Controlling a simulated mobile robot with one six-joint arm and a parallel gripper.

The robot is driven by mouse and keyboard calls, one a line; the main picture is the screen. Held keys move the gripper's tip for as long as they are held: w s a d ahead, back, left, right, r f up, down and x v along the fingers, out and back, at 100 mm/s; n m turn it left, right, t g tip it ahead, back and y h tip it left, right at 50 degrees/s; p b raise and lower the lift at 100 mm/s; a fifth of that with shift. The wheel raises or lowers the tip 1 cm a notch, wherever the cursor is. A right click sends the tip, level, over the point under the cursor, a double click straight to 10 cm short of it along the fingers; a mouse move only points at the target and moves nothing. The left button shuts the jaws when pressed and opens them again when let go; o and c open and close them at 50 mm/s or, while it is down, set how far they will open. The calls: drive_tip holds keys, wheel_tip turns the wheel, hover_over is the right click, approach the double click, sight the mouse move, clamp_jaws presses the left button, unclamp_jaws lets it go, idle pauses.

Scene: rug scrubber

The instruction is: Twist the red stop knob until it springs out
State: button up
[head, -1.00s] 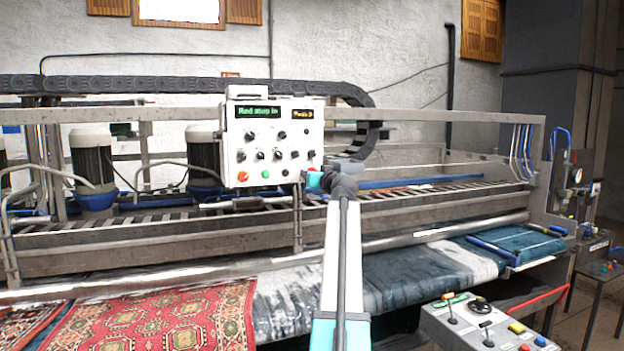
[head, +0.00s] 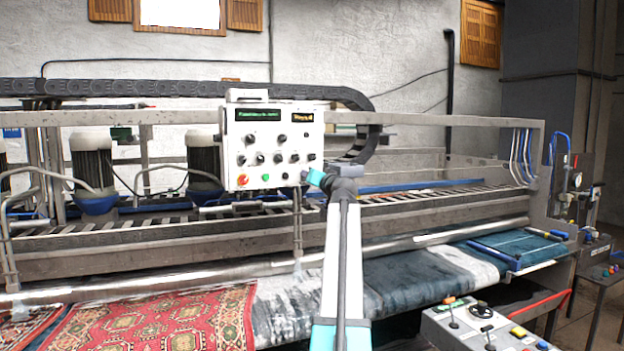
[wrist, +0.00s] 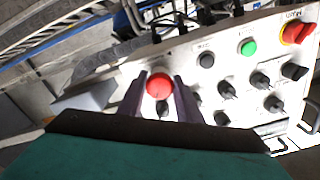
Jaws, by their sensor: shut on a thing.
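The red stop knob (wrist: 158,85) is a round red button on the white control panel (head: 231,140). In the wrist view it sits between the two dark fingers of my gripper (wrist: 159,90), which are shut on it. In the head view my gripper (head: 305,177) is at the lower right corner of the panel and hides the knob. The panel's left display (head: 258,114) shows green text too blurred to read. I cannot tell from the wrist view how far the knob stands out.
A red-and-yellow rotary switch (wrist: 297,32), a green button (wrist: 247,47) and several black knobs (wrist: 260,81) share the panel. Below lie a red patterned rug (head: 170,325) and the machine's roller (head: 150,278). A second control box (head: 470,325) stands at lower right.

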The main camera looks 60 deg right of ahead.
drive_tip(key=shift+r, duration=0.1)
drive_tip(key=o, duration=1.1)
drive_tip(key=shift+d, duration=0.1)
drive_tip(key=shift+c, duration=0.2)
drive_tip(key=b+v, duration=0.3)
drive_tip(key=v, duration=1.1)
drive_tip(key=shift+b, duration=0.3)
drive_tip(key=shift+w, duration=0.1)
